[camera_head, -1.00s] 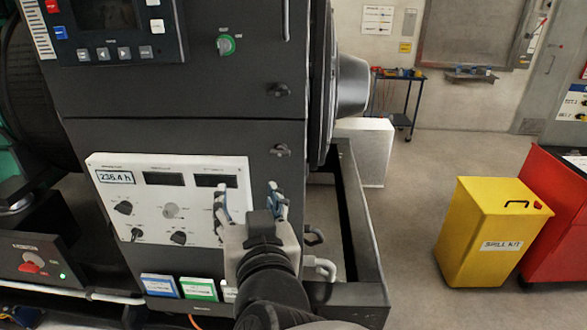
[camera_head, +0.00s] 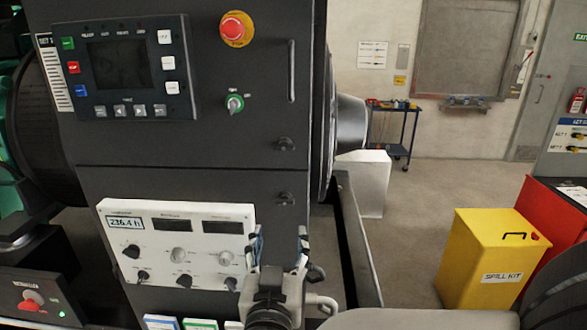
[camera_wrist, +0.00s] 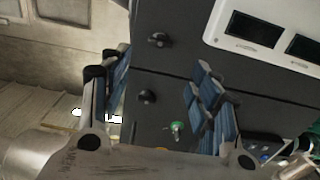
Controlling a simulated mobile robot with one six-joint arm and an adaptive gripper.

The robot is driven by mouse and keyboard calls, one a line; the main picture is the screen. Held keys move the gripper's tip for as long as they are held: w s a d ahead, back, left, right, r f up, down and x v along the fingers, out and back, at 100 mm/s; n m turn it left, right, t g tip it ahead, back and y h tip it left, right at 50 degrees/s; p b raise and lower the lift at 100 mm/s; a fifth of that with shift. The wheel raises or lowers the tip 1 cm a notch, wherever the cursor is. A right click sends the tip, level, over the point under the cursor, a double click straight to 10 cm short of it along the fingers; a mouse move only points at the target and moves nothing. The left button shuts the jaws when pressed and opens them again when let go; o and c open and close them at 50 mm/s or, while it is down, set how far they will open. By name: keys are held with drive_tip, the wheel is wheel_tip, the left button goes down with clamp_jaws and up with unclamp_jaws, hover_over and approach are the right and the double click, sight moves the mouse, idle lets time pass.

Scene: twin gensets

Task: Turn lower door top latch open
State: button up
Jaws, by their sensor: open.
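The lower door's top latch (camera_head: 285,198) is a small dark knob just below the seam between the two dark cabinet doors. It also shows in the wrist view (camera_wrist: 158,39), where the cabinet appears upside down. My gripper (camera_head: 280,238) is open and empty, below the latch in the head view, with its fingers right of the white panel. In the wrist view the latch shows in the gap between my blue-padded fingers (camera_wrist: 160,70), apart from both. Whether the latch is turned is too small to tell.
The upper door's bottom latch (camera_head: 284,144) sits just above the seam. A white instrument panel (camera_head: 220,240) with knobs is left of my gripper. A green switch (camera_head: 234,104) and red stop button (camera_head: 236,29) are higher up. A yellow spill kit bin (camera_head: 487,262) stands right.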

sight(284, 204)
drive_tip(key=w, duration=0.4)
drive_tip(key=w+b, duration=0.1)
drive_tip(key=w, duration=0.6)
drive_tip(key=shift+w+d, duration=0.25)
drive_tip(key=shift+w, duration=0.15)
drive_tip(key=shift+c, duration=0.6)
drive_tip(key=c, duration=0.9)
